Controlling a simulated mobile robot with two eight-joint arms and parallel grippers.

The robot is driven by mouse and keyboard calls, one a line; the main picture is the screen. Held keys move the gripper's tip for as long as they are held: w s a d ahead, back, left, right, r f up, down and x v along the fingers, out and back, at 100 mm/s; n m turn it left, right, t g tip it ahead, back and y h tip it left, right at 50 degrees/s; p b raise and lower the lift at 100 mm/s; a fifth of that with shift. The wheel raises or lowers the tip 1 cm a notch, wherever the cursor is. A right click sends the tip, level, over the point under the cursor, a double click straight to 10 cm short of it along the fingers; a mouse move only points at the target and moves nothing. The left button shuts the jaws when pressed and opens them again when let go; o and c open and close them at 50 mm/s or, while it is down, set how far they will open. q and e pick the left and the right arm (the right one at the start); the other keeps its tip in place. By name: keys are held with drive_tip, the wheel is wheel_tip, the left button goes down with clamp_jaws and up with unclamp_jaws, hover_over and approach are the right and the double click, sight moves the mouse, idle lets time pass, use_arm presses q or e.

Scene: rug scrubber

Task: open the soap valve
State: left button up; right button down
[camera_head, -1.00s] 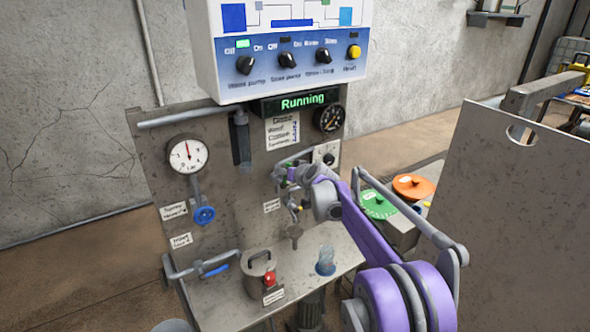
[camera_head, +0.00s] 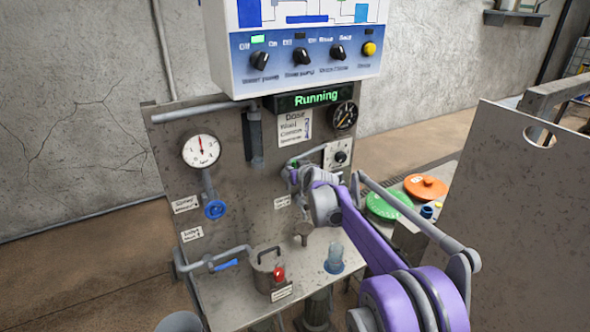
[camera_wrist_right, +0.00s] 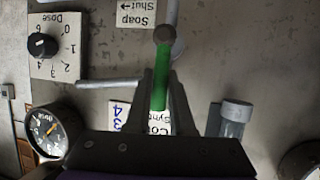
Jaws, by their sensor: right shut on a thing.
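The soap valve's green lever (camera_wrist_right: 160,82) stands between the fingers of my right gripper (camera_wrist_right: 163,92) in the right wrist view. The fingers are shut on it, and its round grey pivot (camera_wrist_right: 164,35) shows beyond the fingertips. A label reading "Soap Shut" with an arrow (camera_wrist_right: 136,12) appears upside down beside the pivot. In the head view my right gripper (camera_head: 292,174) is against the metal panel, and it and its wrist hide most of the valve. My left gripper is not in view.
A control box (camera_head: 290,60) with knobs sits above the panel; its display (camera_head: 309,99) reads "Running". The panel carries a white gauge (camera_head: 201,150), a blue valve (camera_head: 215,210) and a dose dial (camera_wrist_right: 41,46). A lidded pot (camera_head: 266,268) stands on the shelf below. A large metal plate (camera_head: 520,200) is at right.

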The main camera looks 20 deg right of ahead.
drive_tip(key=c, duration=0.8)
unclamp_jaws()
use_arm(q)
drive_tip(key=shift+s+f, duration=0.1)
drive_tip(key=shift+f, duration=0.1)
use_arm(e)
drive_tip(key=v, duration=1)
drive_tip(key=shift+s+a+r, duration=0.1)
drive_tip(key=shift+s+r, duration=0.05)
drive_tip(key=shift+s, duration=0.2)
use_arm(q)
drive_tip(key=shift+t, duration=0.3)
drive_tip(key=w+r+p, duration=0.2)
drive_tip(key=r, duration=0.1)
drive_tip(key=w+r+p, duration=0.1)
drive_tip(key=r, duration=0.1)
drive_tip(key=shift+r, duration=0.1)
use_arm(e)
drive_tip(key=v, duration=0.9)
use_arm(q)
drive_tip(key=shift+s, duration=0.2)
use_arm(e)
drive_tip(key=shift+s, duration=0.1)
